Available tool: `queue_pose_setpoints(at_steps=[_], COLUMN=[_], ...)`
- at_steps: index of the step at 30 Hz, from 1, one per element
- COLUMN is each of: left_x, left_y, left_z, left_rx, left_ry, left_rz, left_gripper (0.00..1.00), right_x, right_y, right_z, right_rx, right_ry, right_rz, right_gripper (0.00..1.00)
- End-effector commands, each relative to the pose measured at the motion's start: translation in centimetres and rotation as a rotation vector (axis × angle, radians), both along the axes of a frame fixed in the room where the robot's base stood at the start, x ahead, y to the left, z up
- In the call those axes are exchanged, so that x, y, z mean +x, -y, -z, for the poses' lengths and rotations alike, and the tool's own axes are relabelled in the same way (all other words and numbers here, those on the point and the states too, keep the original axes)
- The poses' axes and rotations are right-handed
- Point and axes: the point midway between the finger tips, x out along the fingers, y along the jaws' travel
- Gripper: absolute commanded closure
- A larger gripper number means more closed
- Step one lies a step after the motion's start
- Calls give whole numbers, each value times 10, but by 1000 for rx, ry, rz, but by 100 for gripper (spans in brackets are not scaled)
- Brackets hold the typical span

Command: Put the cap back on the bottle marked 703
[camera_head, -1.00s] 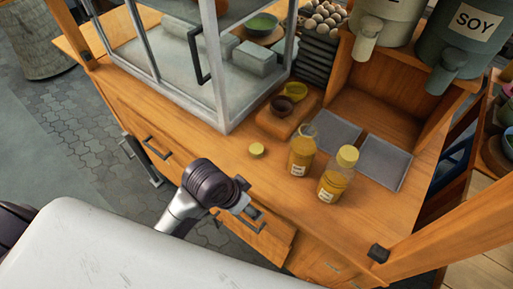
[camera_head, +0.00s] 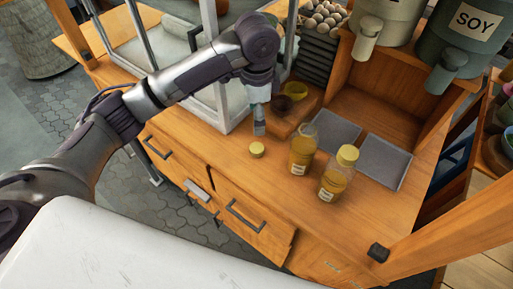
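A yellow cap (camera_head: 256,150) lies on the wooden counter, left of two glass bottles with yellow-brown contents. The left bottle (camera_head: 302,152) stands upright with no cap on it. The right bottle (camera_head: 337,174) stands upright and wears a yellow cap. Both have small white labels, too small to read. My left gripper (camera_head: 259,130) points down just behind the loose cap, apart from the bottles. Its fingers are seen edge-on, so I cannot tell their opening, and nothing shows held. My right gripper is not in view.
Two grey trays (camera_head: 385,163) lie right of and behind the bottles. A wooden block (camera_head: 283,125) with small bowls stands behind my gripper. A glass cabinet (camera_head: 208,105) is at the left, partly behind my arm. The SOY container (camera_head: 462,45) is at the back right. The counter front is clear.

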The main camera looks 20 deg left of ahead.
Motion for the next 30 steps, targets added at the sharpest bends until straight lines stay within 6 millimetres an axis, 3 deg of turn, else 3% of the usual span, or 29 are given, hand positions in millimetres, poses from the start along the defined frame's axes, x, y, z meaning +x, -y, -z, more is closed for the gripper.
queue_pose_setpoints(at_steps=[11,24,30], left_x=[1,1,1], left_y=[-1,-1,-1], left_z=[0,73,84], left_rx=[2,3,2], left_ry=[-2,-4,0], left_rz=[0,-1,0], left_gripper=[24,24,24], right_x=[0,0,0], right_y=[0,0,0], right_z=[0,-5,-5], right_rx=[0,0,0], right_ry=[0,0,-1], right_rz=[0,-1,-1], right_gripper=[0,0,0])
